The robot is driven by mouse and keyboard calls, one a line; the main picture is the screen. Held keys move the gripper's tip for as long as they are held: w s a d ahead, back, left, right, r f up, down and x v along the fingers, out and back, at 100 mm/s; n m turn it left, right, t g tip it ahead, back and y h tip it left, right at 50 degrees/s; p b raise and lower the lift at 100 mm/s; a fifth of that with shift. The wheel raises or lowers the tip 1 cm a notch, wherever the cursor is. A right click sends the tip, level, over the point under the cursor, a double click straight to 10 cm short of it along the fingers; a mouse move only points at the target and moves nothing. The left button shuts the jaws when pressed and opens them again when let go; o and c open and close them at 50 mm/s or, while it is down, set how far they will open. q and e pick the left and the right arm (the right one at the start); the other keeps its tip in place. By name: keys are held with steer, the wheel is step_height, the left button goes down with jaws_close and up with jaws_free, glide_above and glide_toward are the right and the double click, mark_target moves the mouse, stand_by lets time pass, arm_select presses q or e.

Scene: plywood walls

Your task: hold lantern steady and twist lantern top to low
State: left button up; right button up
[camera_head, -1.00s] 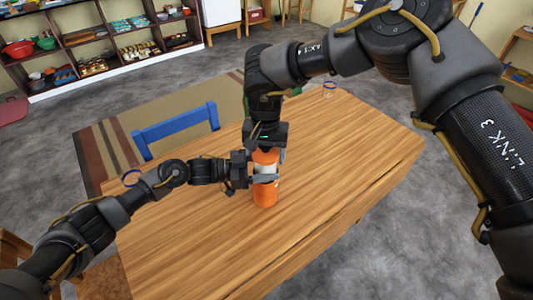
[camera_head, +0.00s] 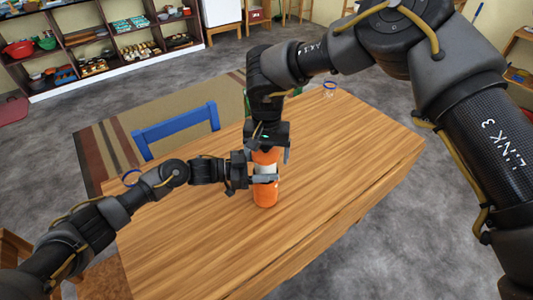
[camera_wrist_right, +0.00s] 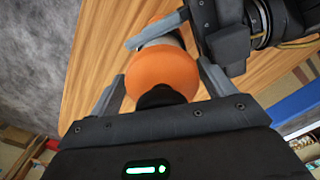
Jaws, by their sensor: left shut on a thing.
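The orange lantern (camera_head: 265,194) stands upright on the wooden table, with a pale middle band and an orange top (camera_head: 265,156). My left gripper (camera_head: 265,179) is shut around its middle from the left; its fingers also show beyond the top in the right wrist view (camera_wrist_right: 160,35). My right gripper (camera_head: 268,154) points down over the lantern from above. In the right wrist view its fingers (camera_wrist_right: 161,72) stand open on either side of the round orange top (camera_wrist_right: 162,73), with narrow gaps. The black knob (camera_wrist_right: 161,97) on the top is partly hidden by my gripper.
The wooden table (camera_head: 190,245) is mostly clear around the lantern. Small blue-rimmed glasses stand at its far corner (camera_head: 329,88) and left edge (camera_head: 132,178). A blue chair (camera_head: 175,128) stands behind the table. Shelves (camera_head: 95,50) line the back wall.

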arm_select(q)
steer(key=shift+s+d, duration=0.15)
steer(key=shift+d, duration=0.05)
arm_select(e)
steer(key=shift+a, duration=0.35)
steer(key=shift+r, duration=0.2)
arm_select(q)
steer(key=shift+a, duration=0.15)
arm_select(e)
steer(key=r, duration=1.1)
steer(key=shift+d+r, duration=0.25)
steer(key=shift+r, duration=0.05)
arm_select(q)
steer(key=o, duration=1.4)
steer(key=a, duration=1.2)
steer(key=shift+s, duration=0.4)
